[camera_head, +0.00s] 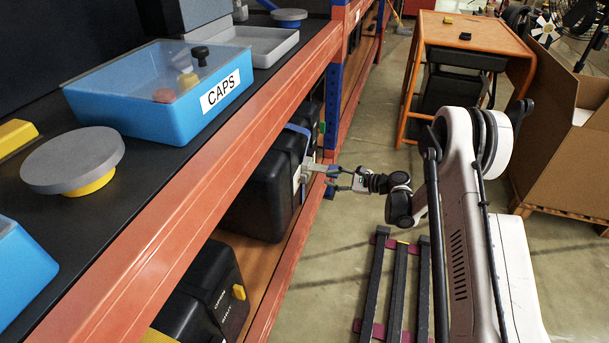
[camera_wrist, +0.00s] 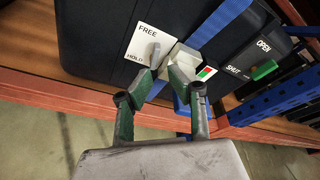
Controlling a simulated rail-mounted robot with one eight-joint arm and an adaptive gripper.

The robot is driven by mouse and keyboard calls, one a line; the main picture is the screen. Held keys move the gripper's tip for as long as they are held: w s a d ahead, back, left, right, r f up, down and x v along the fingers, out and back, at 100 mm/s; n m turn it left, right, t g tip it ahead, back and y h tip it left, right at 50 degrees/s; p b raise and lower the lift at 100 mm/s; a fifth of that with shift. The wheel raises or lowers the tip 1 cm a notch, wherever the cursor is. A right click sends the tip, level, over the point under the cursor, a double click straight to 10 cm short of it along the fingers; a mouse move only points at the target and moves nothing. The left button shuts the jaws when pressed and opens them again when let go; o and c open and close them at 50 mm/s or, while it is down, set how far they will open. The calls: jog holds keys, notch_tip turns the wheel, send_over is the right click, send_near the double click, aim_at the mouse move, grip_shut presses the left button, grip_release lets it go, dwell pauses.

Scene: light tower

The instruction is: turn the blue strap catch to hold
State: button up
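The strap catch is on the front of a black case (camera_wrist: 95,35). It has a white plate (camera_wrist: 140,42) reading FREE at the top and HOLD at the bottom, and a grey lever (camera_wrist: 154,52) standing near the plate's right edge. Next to it is a pale grey block (camera_wrist: 181,57) on the blue strap (camera_wrist: 222,18). My gripper (camera_wrist: 162,78) is open, with its fingertips apart just in front of the lever and block. The tips partly hide the lower lever, and I cannot tell whether they touch it. In the head view, my gripper (camera_head: 333,181) is at the case front.
A small red, white and green marker (camera_wrist: 206,73) sits right of the block. Another black case with a green OPEN/SHUT lever (camera_wrist: 264,69) is to the right. An orange shelf beam (camera_wrist: 60,90) runs below, and a blue upright (camera_wrist: 275,106) stands at right.

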aim_at(304, 181)
jog(key=w+a+f+m+b, duration=0.1)
jog(key=a, duration=0.2)
jog(key=w+a+f+m+g+b, duration=0.1)
jog(key=a, duration=0.2)
jog(key=w+a+f+m+h+b, duration=0.1)
jog(key=w+a, duration=0.1)
jog(key=a, duration=0.2)
jog(key=shift+a+f+m+g, duration=0.1)
jog(key=shift+f+m+g, duration=0.2)
jog(key=shift+m, duration=0.1)
jog(key=shift+r, duration=0.1)
grip_shut()
